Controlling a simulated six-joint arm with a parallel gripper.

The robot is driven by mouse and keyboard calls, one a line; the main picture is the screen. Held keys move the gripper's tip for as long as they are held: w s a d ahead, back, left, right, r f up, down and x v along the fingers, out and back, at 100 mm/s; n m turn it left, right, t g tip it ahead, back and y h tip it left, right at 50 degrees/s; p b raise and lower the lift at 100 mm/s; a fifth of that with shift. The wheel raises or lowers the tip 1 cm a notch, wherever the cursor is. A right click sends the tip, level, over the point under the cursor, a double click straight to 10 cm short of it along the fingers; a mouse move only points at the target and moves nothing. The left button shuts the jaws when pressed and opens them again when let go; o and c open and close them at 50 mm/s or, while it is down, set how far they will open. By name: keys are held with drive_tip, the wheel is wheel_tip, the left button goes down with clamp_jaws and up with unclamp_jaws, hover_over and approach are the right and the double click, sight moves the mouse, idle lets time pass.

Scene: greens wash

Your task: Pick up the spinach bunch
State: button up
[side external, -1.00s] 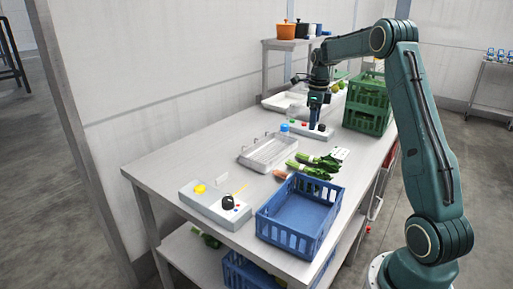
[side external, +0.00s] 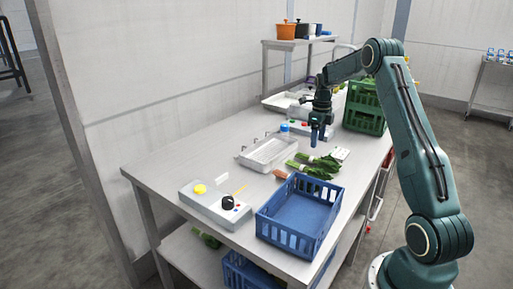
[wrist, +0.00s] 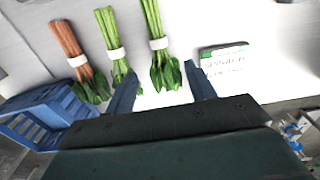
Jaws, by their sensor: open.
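Three banded bunches of greens lie side by side on the steel table. In the wrist view, the right one (wrist: 157,44) and the middle one (wrist: 113,46) have green stems, and the left one (wrist: 72,46) has reddish-orange stems. All have white bands. I cannot tell for sure which is the spinach bunch. In the side view, the green bunches (side external: 326,162) lie behind the blue crate. My gripper (side external: 318,144) is open and empty above the table, just beyond them. In the wrist view, the leaves of the right bunch show between its fingertips (wrist: 160,72).
The blue crate (side external: 262,229) looks empty at the table's near edge. A white card (wrist: 222,60) lies right of the bunches. A metal tray (side external: 243,153) and a control box (side external: 213,210) stand on the left. Green crates (side external: 364,122) are stacked at the back right.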

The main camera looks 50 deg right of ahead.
sight(316, 157)
drive_tip(key=shift+f, duration=1.65)
drive_tip(key=shift+f, duration=0.1)
drive_tip(key=shift+f, duration=2.5)
drive_tip(key=shift+c, duration=0.2)
drive_tip(key=c, duration=1)
